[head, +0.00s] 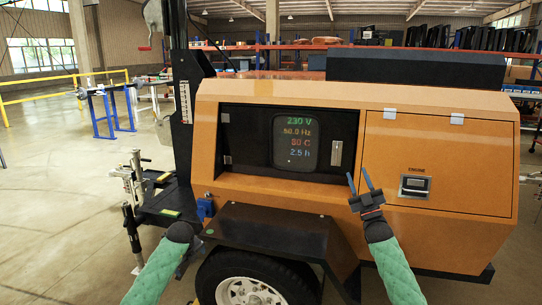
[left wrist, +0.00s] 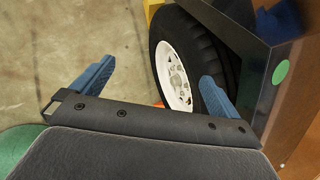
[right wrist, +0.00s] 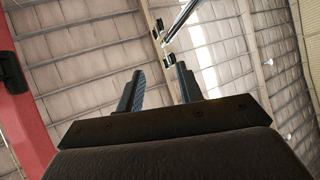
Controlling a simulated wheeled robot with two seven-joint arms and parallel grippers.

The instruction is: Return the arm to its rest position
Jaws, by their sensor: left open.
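My right gripper (head: 360,181) points up in front of the orange light tower's right-hand door in the head view. Its two fingers are apart and nothing is between them. In the right wrist view the fingers (right wrist: 160,76) also stand apart, pointing up at the roof. My left arm reaches in from the lower left of the head view, where its gripper is mostly hidden beyond the dark wrist. In the left wrist view my left gripper (left wrist: 158,71) is wide open and empty, above the floor beside the wheel. The orange light tower (head: 290,195) stands ahead.
The wheel (head: 243,290) and black fender (head: 270,228) jut out near both arms. A lit display (head: 297,142) sits in an open recess. The closed door has an ENGINE latch (head: 415,186). The mast and hitch stand at left. Free floor (head: 50,220) lies left.

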